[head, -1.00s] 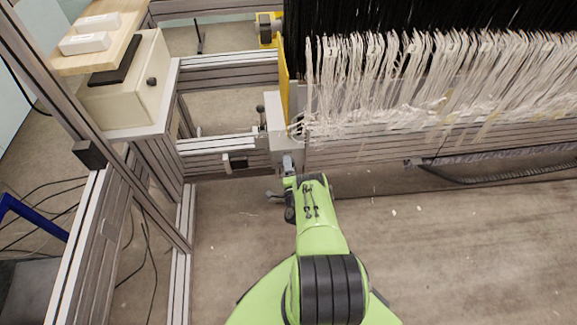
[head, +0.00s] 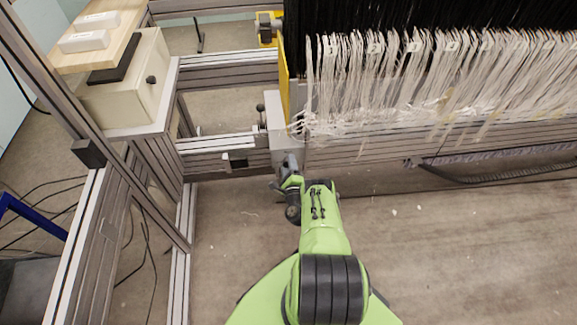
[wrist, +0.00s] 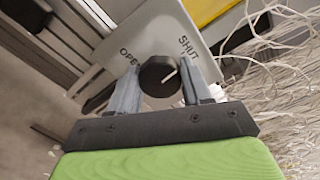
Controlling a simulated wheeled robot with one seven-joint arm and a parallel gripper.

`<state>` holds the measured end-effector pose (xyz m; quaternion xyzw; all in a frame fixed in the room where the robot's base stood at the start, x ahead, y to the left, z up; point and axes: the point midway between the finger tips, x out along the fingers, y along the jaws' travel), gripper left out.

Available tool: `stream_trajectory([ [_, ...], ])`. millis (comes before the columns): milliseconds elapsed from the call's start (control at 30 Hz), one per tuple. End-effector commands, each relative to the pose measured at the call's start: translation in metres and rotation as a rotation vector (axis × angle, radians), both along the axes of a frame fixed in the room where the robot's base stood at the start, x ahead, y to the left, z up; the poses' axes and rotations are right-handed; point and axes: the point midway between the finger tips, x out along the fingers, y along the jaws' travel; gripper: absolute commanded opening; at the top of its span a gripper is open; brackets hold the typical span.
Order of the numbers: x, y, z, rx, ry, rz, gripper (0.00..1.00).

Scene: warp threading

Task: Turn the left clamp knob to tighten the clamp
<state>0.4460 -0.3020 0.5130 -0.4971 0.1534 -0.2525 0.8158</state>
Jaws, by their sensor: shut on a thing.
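The left clamp knob (wrist: 159,76) is round and black with a white pointer line. It sits on a pale grey plate (wrist: 151,30) marked OPEN on the left and SHUT on the right, and its line points up and right, towards SHUT. My gripper (wrist: 162,82) is shut on the knob, one grey finger on each side. In the head view my green arm ends at the clamp block (head: 283,150) by the left end of the loom beam. The knob is hidden there, and the gripper (head: 287,172) shows only partly.
White warp threads (head: 400,80) hang just right of the clamp, and loose ends lie close to it in the wrist view. A yellow plate (head: 284,80) stands behind it. Metal frame rails (head: 225,143) run to the left.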

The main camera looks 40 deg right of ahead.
Motion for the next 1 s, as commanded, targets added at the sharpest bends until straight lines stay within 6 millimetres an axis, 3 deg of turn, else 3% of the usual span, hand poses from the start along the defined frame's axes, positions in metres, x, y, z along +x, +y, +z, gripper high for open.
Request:
stream_trajectory([
  [467,0.0001,-0.0008,0.0007,0.009,-0.008,-0.002,0.18],
  [500,0.0,-0.0007,0.0007,0.009,-0.008,-0.002,0.53],
  [633,0.0,-0.0006,0.0005,0.009,-0.008,-0.001,0.73],
  [1000,0.0025,-0.0007,-0.0009,0.01,-0.007,0.001,0.74],
])
